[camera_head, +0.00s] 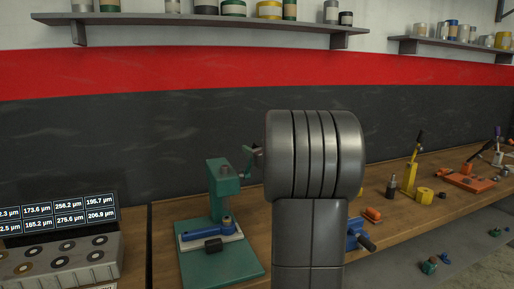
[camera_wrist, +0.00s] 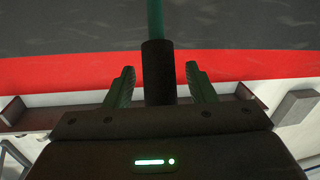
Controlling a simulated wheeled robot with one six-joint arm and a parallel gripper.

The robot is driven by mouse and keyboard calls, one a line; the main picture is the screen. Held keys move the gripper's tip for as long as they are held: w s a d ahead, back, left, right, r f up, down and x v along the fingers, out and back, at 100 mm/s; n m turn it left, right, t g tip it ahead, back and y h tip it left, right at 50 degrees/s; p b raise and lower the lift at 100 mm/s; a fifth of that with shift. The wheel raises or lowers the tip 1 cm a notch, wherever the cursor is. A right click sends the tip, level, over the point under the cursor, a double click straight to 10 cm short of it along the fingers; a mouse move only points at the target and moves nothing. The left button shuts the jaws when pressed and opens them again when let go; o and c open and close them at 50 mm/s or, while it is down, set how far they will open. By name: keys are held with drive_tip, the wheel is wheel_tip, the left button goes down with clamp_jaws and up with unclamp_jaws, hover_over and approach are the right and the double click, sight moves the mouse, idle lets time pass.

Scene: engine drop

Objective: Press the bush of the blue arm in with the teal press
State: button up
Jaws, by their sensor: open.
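The teal press (camera_head: 217,188) stands on the bench, left of my arm in the head view. The blue arm (camera_head: 198,234) lies on a pale plate on its base, with one end under the press column's head. A small upright piece (camera_head: 227,221) stands at that end; I cannot tell how deep the bush sits. The press lever (camera_head: 247,158) reaches toward my arm. In the wrist view, my gripper (camera_wrist: 160,78) is open, its fingers on either side of the lever's black grip (camera_wrist: 158,75), with visible gaps. The grip continues into a teal rod (camera_wrist: 155,18).
A gauge display (camera_head: 60,212) and a grey block with several rings (camera_head: 62,262) stand left. Yellow tooling (camera_head: 410,177), an orange fixture (camera_head: 466,181) and blue parts (camera_head: 358,236) lie right. Shelves (camera_head: 200,20) hang above. My arm hides the middle of the bench.

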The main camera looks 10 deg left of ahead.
clamp_jaws()
drive_tip(key=shift+f, duration=0.1)
drive_tip(key=s+d+f+n+t+y+b, duration=0.1)
drive_tip(key=f+y+b, duration=0.3)
drive_tip(key=b, duration=1.4)
drive_tip(key=s+d+f+n+t+y+b, duration=0.2)
drive_tip(key=f+b, duration=0.7)
drive_tip(key=b, duration=0.9)
drive_tip(key=s+t+y, duration=0.2)
drive_tip(key=shift+s+d+f+b, duration=0.3)
drive_tip(key=shift+d, duration=0.05)
drive_tip(key=shift+t+y+b, duration=0.3)
